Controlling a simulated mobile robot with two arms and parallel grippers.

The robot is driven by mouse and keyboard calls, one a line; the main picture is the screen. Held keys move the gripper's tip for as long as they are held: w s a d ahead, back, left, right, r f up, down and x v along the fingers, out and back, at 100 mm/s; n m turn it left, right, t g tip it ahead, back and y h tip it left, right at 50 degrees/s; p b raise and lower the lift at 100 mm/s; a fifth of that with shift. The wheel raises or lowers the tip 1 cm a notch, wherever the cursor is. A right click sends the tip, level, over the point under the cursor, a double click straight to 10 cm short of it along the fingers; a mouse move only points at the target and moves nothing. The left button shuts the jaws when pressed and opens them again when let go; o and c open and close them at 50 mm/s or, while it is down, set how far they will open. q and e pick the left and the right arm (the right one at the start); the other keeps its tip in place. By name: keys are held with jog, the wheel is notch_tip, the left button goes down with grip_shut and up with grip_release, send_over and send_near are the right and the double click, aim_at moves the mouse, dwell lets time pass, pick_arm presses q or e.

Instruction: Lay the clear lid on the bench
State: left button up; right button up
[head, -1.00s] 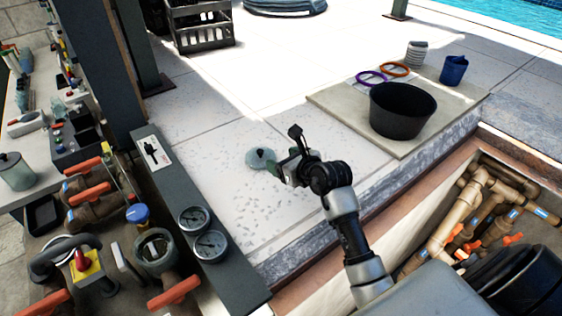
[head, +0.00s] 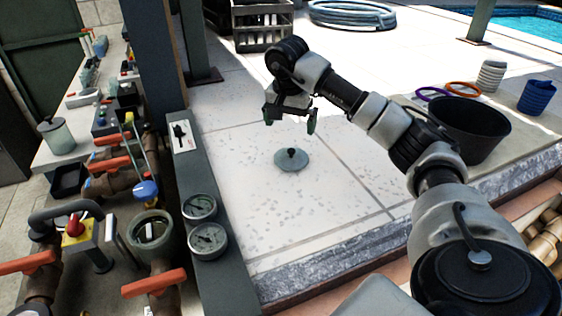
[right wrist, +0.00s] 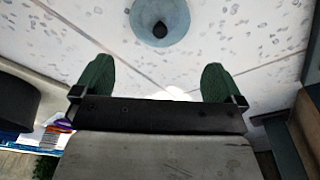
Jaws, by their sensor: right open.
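The clear lid (head: 293,161), a pale blue-green disc with a dark knob, lies flat on the light speckled paving. It also shows at the top of the right wrist view (right wrist: 160,20). My right gripper (head: 290,125) is open and empty, raised above the paving and apart from the lid. Its two green fingers (right wrist: 160,85) are spread wide in the right wrist view. My left gripper is not in view.
Valves with orange handles and two gauges (head: 208,240) on a dark panel stand between the counter and the paving. A black tub (head: 465,130) sits at the right, near rings and a blue cup (head: 537,96). A dark post (head: 150,50) rises behind the panel.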

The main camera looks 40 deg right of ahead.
aim_at(291, 149)
notch_tip(291, 149, down, 4)
jog(key=shift+w+d+r+p, duration=0.1)
jog(key=shift+w+p, duration=0.05)
jog(key=shift+p, duration=0.15)
jog(key=f, duration=0.1)
jog(key=f+p, duration=0.1)
jog(key=f, duration=0.1)
jog(key=f+p, duration=0.1)
jog(key=f, duration=0.1)
jog(key=shift+d+f, duration=0.15)
jog(key=shift+d, duration=0.2)
jog(key=shift+f, duration=0.25)
jog(key=c, duration=0.6)
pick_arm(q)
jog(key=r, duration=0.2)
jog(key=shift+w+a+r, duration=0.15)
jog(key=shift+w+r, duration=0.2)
pick_arm(e)
jog(key=shift+r, duration=0.15)
